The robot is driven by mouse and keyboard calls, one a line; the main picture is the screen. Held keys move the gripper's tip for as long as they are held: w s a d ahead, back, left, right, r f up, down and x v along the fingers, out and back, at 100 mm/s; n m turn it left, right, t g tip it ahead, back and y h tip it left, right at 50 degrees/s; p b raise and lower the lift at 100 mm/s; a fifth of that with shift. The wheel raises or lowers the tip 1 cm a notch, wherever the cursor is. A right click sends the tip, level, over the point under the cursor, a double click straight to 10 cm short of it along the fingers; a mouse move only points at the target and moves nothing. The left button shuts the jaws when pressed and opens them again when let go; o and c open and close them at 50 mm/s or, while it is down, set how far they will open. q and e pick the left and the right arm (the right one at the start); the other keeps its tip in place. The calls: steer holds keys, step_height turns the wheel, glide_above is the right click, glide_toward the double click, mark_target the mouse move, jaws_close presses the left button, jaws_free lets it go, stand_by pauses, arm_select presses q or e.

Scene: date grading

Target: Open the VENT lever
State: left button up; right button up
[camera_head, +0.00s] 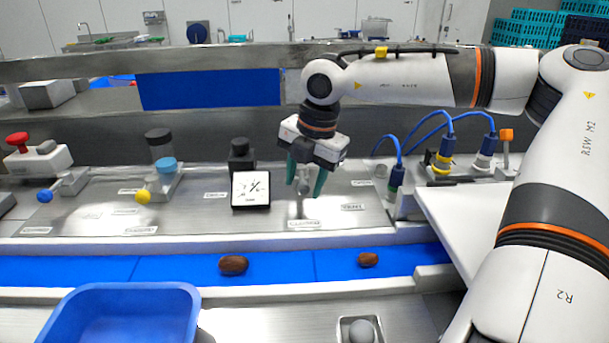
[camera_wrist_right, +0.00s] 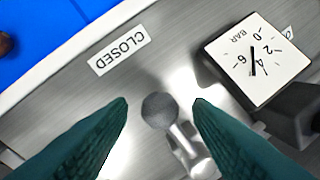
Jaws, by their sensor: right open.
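A lever with a grey ball knob (camera_wrist_right: 160,110) shows between the fingers of my right gripper (camera_wrist_right: 162,103) in the wrist view. Its metal arm runs down and right from the knob. The knob points toward a label reading CLOSED (camera_wrist_right: 119,55). A gap shows between the knob and each finger. My left gripper is out of view.
A pressure gauge (camera_head: 250,190) stands just left of my gripper. A yellow-knobbed lever (camera_head: 143,197) and a blue-knobbed lever (camera_head: 45,196) are farther left. Blue cables (camera_head: 410,140) rise at right. In front, a blue belt (camera_head: 180,268) carries two dates, with a blue bin (camera_head: 190,292) nearer.

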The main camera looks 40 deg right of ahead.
steer(key=shift+f, duration=0.2)
jaws_close()
stand_by(0.3)
